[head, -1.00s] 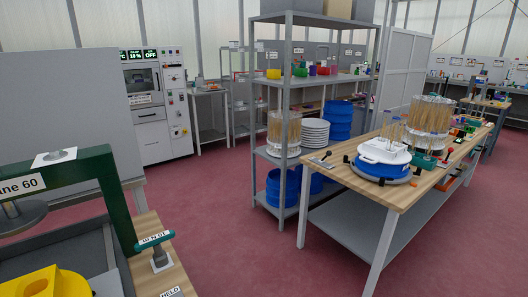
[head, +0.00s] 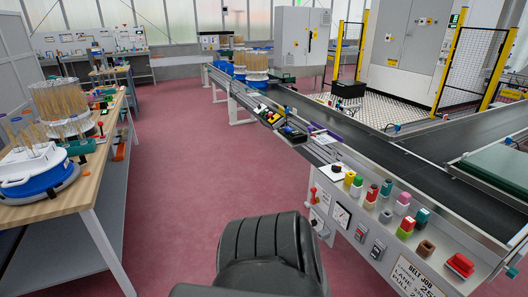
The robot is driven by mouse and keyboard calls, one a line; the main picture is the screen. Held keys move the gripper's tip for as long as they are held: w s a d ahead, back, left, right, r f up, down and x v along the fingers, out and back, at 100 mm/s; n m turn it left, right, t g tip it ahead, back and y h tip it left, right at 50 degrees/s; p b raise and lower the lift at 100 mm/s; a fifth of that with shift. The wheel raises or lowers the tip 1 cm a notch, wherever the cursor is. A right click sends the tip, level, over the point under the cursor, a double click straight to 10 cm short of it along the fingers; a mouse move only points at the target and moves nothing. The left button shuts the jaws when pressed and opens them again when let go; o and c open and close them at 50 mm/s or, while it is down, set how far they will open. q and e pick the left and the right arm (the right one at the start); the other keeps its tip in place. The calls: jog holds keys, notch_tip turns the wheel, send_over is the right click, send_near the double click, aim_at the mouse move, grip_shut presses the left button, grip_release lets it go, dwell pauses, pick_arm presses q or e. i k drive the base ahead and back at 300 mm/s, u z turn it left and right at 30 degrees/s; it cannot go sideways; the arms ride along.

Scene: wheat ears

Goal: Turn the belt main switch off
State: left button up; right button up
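The belt conveyor (head: 390,160) stands on the right, with a pale control panel along its near side. A red lever-like control (head: 313,194) sits at the panel's left end, and a black knob (head: 336,170) is on top. A dark ribbed part of my own arm rises at the bottom centre. Neither gripper shows.
A wooden bench (head: 95,180) with wheat bundles and a blue-white device (head: 38,172) stands left. Red floor (head: 200,170) between bench and conveyor is clear. Yellow-posted fencing (head: 452,60) is behind.

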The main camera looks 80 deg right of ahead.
aim_at(335, 169)
jog(key=z, duration=4.05)
jog(key=i, duration=1.4)
